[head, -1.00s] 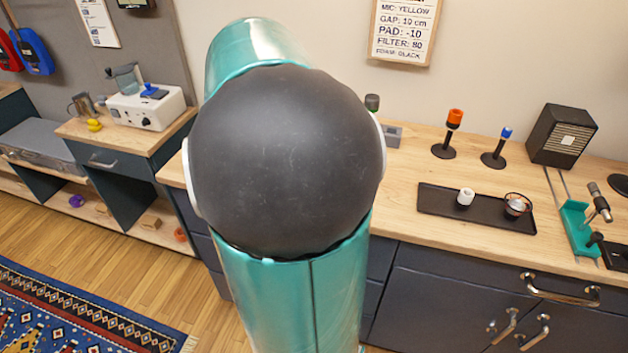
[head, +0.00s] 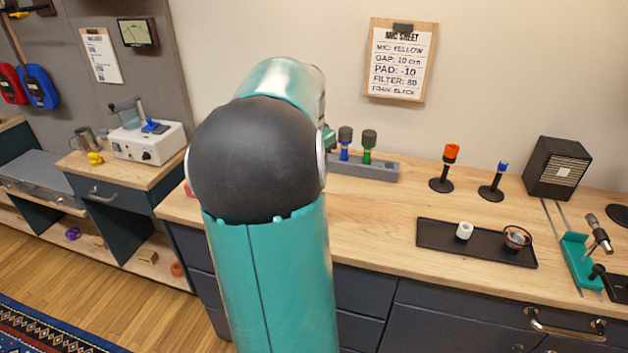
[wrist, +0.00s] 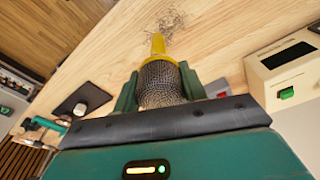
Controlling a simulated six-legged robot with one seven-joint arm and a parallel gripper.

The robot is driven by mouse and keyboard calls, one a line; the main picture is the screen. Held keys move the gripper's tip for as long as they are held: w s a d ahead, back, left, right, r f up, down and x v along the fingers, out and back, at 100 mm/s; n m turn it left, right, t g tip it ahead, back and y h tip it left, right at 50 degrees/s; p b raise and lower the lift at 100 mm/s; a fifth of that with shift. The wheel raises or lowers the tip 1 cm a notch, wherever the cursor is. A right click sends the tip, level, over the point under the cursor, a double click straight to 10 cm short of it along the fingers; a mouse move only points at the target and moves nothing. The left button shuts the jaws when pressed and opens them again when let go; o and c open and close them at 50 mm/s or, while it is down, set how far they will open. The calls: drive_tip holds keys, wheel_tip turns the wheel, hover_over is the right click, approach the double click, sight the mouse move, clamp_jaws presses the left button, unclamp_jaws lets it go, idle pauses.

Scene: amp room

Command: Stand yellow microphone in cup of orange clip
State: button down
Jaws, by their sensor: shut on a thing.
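In the wrist view, the yellow microphone (wrist: 158,45) with its grey mesh head is between the two green fingers of my gripper (wrist: 160,88), which is shut on it. Its yellow body points away from the gripper, over the wooden counter. In the head view my arm hides the gripper and the microphone. The orange clip (head: 451,152) sits on top of a black stand with a round base, upright on the counter right of my arm. The inside of its cup cannot be made out.
A blue clip (head: 502,167) on a similar stand is close beside the orange one. A grey rack (head: 385,172) holds blue and green microphones. A black tray (head: 440,238) holds a white cylinder and a small bowl. A speaker (head: 556,168) stands at the right.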

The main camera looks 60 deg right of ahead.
drive_tip(key=w+d+f, duration=0.1)
drive_tip(key=d+f, duration=0.2)
drive_tip(key=f, duration=0.4)
drive_tip(key=shift+w+d, duration=0.15)
drive_tip(key=shift+f, duration=0.15)
drive_tip(key=c, duration=0.8)
unclamp_jaws()
drive_tip(key=shift+f, duration=0.1)
